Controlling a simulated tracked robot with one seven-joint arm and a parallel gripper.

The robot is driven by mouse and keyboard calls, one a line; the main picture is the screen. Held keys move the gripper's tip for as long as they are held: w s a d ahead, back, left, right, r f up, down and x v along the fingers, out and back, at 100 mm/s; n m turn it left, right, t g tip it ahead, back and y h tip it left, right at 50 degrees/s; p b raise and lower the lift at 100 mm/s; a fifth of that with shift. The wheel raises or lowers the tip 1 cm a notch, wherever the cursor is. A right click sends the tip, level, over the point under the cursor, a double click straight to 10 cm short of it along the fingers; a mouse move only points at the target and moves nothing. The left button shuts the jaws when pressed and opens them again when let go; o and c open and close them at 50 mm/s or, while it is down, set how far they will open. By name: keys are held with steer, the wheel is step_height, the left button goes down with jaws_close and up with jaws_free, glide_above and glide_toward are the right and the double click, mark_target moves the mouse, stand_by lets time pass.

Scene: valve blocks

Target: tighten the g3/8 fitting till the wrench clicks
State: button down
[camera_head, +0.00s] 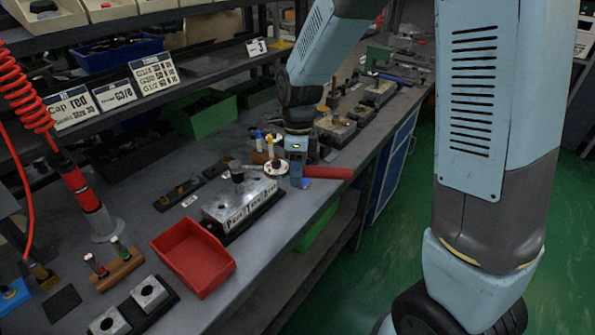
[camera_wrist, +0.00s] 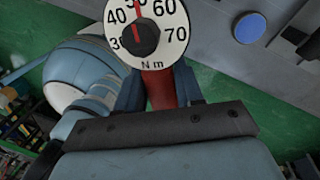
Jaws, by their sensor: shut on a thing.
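My gripper (camera_head: 297,177) is shut on the torque wrench, whose red handle (camera_head: 330,172) sticks out to the right past the bench's front edge. The wrench's round white dial (camera_head: 275,167) sits just left of the gripper. In the wrist view the dial (camera_wrist: 147,32) reads in N m, with a red pointer up near 50. The wrench's grey shaft runs left over a pale valve block (camera_head: 240,203) with a lettered front. A dark fitting (camera_head: 237,174) stands on the block's top, at the wrench's head. Whether the head is fully seated on it is too small to tell.
A red bin (camera_head: 193,256) lies in front of the block. Brass fittings (camera_head: 179,191) lie on a dark strip to the left. Two small blocks (camera_head: 148,292) are at the near edge. More blocks (camera_head: 337,128) stand farther along the bench. The green floor to the right is open.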

steer(key=shift+f, duration=2)
stand_by(0.6)
steer(key=shift+s, duration=0.1)
steer(key=shift+s+a+m, duration=0.15)
steer(key=shift+s+m, duration=0.3)
steer(key=shift+s, duration=0.1)
steer(key=shift+s+a+m, duration=0.15)
steer(key=shift+s+m, duration=0.3)
steer(key=shift+s, duration=0.05)
steer(key=shift+s, duration=0.1)
steer(key=shift+s+a+m, duration=0.25)
steer(key=shift+s+m, duration=0.2)
steer(key=shift+s, duration=0.1)
steer(key=shift+s+a+m, duration=0.25)
steer(key=shift+s+m, duration=0.2)
steer(key=shift+s, duration=0.1)
steer(key=shift+s, duration=0.1)
steer(key=shift+s+a+m+y, duration=0.4)
steer(key=shift+s+a+m, duration=0.25)
steer(key=shift+s+m, duration=0.3)
